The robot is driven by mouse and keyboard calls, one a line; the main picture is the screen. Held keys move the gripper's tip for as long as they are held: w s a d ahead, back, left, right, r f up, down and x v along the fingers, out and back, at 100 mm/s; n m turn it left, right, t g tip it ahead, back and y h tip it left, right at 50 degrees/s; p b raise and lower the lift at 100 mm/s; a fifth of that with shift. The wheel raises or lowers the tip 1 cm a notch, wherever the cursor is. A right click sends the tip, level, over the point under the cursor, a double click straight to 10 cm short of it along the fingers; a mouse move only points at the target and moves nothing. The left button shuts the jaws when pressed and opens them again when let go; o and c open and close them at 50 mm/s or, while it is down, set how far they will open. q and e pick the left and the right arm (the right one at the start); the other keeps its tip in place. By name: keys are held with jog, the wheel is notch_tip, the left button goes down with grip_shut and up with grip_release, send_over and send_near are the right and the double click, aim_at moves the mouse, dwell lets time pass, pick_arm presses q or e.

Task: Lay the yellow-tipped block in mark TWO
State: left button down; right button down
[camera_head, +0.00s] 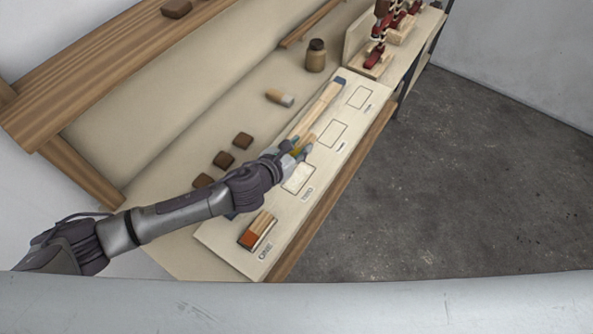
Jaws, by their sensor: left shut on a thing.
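My left gripper (301,150) reaches in from the left, over the pale board (225,243). It is shut on the yellow-tipped block (296,151), of which only a little yellow and some wood show between the fingers. Mark TWO (297,179) is an outlined rectangle with its label on the near side; it looks empty, and the gripper is just beyond its far end. Mark ONE holds an orange-tipped wooden block (259,228). I cannot tell whether the held block touches the board. My right gripper is out of view.
A long wooden piece with a blue end (327,97) lies past the gripper. Two more outlined marks (332,134) look empty. A white-tipped block (280,98), brown pieces (224,159) and a jar (316,56) stand left of the board. Red clamps (377,52) are at the back.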

aim_at(296, 180)
pick_arm(q)
jog(key=s, duration=0.1)
jog(key=s+f, duration=0.2)
jog(key=s, duration=0.1)
jog(key=shift+a+f, duration=0.15)
jog(key=shift+a, duration=0.15)
jog(key=shift+s+f, duration=0.1)
jog(key=shift+f, duration=0.1)
notch_tip(296, 180, down, 4)
jog(key=shift+r, duration=0.1)
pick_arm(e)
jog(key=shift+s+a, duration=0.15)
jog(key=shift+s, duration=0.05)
pick_arm(q)
jog(key=c, duration=0.9)
grip_release()
jog(key=shift+o, duration=0.2)
